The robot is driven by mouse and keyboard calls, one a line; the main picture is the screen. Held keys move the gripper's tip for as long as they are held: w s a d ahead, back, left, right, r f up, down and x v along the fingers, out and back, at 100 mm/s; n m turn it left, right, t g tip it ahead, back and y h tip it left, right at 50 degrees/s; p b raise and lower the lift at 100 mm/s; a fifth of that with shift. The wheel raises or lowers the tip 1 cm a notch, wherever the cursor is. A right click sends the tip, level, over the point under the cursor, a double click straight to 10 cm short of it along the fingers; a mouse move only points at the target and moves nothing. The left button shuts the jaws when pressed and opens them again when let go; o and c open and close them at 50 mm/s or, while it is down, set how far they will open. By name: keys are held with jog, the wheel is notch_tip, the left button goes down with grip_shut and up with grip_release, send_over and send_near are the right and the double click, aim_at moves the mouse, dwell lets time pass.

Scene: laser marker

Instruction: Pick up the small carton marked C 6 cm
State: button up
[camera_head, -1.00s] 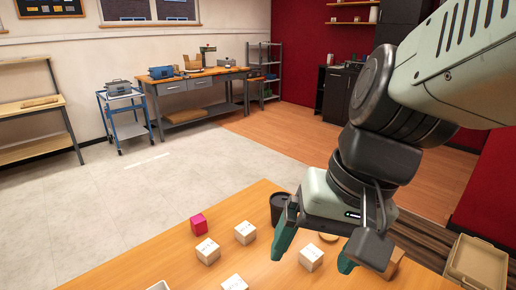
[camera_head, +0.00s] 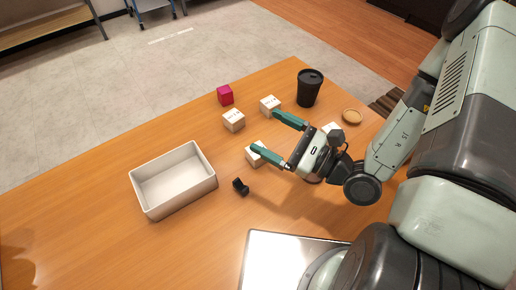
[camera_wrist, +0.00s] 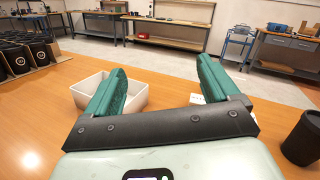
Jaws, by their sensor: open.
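Several small white cartons stand on the wooden table in the head view, with marks too small to read, so I cannot tell which is C 6 cm. One carton (camera_head: 234,120) stands left of the fingertips and one (camera_head: 270,104) is just beyond the far finger. Another carton (camera_head: 255,158) is partly hidden by the near finger, and one (camera_head: 331,128) is partly hidden behind my gripper. My gripper (camera_head: 264,132) is open and empty, its green fingers pointing left. In the wrist view, my gripper (camera_wrist: 160,66) has a white carton (camera_wrist: 197,99) partly behind its right finger.
A white open tray (camera_head: 185,199) stands left on the table. A small black object (camera_head: 240,187) lies beside it. The table's left front is clear.

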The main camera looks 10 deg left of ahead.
notch_tip(320, 180, down, 10)
jog(key=d+r+m+t+h, duration=0.1)
jog(key=d+m+t+h, duration=0.1)
jog(key=m+t+h, duration=0.5)
jog(key=g+y, duration=0.1)
send_near(257, 155)
jog(key=shift+w+m, duration=0.4)
jog(key=shift+w, duration=0.45)
jog(key=shift+x, duration=3.8)
